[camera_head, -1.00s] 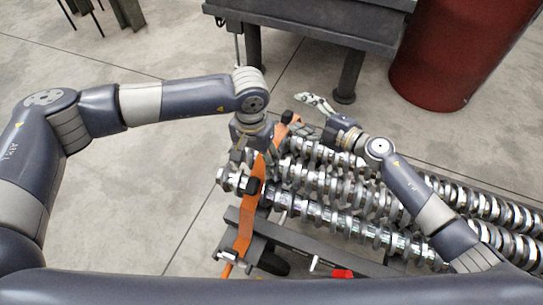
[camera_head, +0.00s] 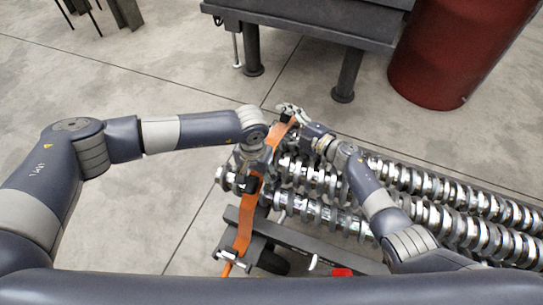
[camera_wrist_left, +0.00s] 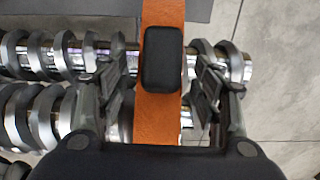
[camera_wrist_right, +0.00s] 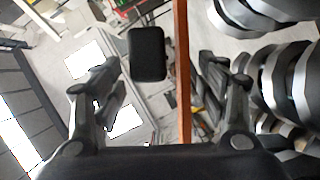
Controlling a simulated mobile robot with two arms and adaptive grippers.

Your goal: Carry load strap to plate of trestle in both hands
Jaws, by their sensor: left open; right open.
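My left gripper (camera_head: 252,172) is open over the strap's middle. In the left wrist view the strap (camera_wrist_left: 158,112) and a black pad (camera_wrist_left: 162,57) show between the open fingers (camera_wrist_left: 160,95). My right gripper (camera_head: 287,112) is open at the strap's far end. In the right wrist view the strap (camera_wrist_right: 182,75) runs nearly edge-on between the open fingers (camera_wrist_right: 160,95), beside a black pad (camera_wrist_right: 147,54). A dark flat-topped stand (camera_head: 310,22), apparently the trestle, is at the top.
Several crankshafts (camera_head: 440,205) stretch to the right beneath my right arm. A dark red barrel (camera_head: 450,55) stands at the upper right. A dark frame with a red-tipped part (camera_head: 342,272) is at the bottom.

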